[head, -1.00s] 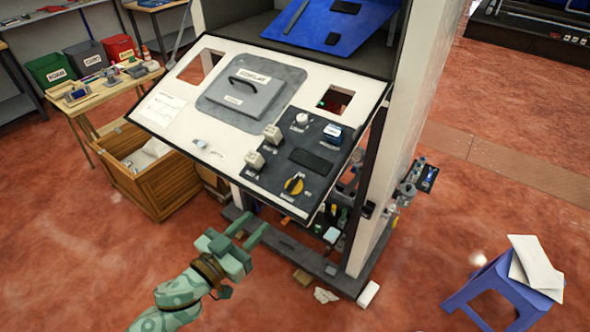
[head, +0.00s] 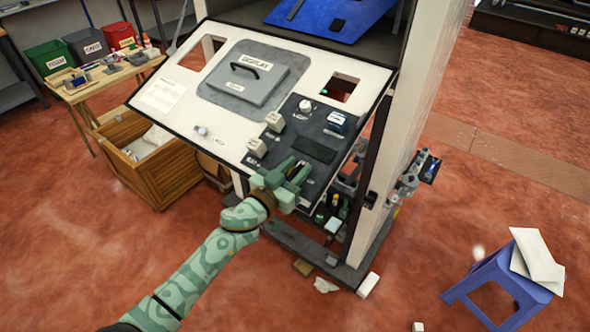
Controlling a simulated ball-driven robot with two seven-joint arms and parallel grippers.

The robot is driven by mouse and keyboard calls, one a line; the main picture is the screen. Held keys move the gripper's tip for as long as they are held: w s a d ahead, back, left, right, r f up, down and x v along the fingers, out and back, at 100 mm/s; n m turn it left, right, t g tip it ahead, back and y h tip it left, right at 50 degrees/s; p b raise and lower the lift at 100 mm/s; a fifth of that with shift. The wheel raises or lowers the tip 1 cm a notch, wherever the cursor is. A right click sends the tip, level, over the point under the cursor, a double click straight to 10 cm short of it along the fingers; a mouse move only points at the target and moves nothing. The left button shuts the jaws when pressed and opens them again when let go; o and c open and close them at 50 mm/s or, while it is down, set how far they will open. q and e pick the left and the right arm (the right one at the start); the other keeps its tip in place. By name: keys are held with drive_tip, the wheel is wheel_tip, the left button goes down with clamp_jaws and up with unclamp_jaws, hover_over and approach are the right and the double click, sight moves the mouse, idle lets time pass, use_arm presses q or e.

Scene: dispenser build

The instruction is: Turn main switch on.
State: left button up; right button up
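The dispenser's tilted white front panel (head: 182,118) carries a dark control plate (head: 335,134) at its lower right. In the earlier frame a yellow rotary knob, which looks like the main switch, shows low on this plate; now my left gripper hides it. My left gripper (head: 293,170) is over that spot, its two fingers apart and pointing at the plate. Whether the fingers touch the knob or are around it cannot be told. My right gripper is not in view.
A wooden crate (head: 168,174) stands left of the dispenser.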

use_arm(q)
drive_tip(key=shift+s, duration=0.1)
clamp_jaws()
